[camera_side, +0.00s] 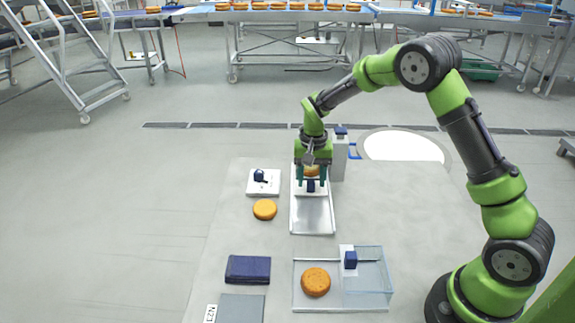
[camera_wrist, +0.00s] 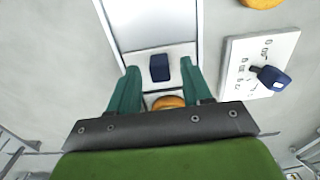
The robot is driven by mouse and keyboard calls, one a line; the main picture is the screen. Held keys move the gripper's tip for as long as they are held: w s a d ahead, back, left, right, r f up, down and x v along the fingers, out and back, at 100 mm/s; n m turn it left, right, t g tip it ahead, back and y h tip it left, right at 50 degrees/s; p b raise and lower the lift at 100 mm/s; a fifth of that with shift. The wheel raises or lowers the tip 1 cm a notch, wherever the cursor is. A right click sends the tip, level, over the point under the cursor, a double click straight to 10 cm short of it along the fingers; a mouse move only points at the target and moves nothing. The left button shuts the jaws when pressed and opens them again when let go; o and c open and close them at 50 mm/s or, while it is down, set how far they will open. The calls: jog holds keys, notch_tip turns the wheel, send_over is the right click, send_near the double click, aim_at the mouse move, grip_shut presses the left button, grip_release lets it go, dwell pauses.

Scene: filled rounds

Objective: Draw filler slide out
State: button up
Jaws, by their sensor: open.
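The filler slide is a pale plate (camera_wrist: 183,50) with a dark blue block handle (camera_side: 311,186) on it, lying in a long silver track (camera_side: 313,218). The handle also shows in the wrist view (camera_wrist: 160,68). My gripper (camera_side: 311,178) points down over the far part of the track. In the wrist view its two green fingers (camera_wrist: 160,74) stand apart, one on each side of the handle. I cannot tell whether they touch it. An orange-brown round (camera_wrist: 168,102) sits just behind the handle, partly hidden by my gripper.
Left of the track are a white plate with a dark blue lever (camera_side: 261,176) and a loose round (camera_side: 264,209). Nearer are a dark blue box (camera_side: 247,269), a grey pad (camera_side: 240,308) and a clear-walled tray (camera_side: 385,272) with a round. A white post (camera_side: 338,162) stands right behind.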

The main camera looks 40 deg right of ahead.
jog(key=shift+f, duration=0.8)
jog(key=shift+c, duration=0.5)
grip_shut()
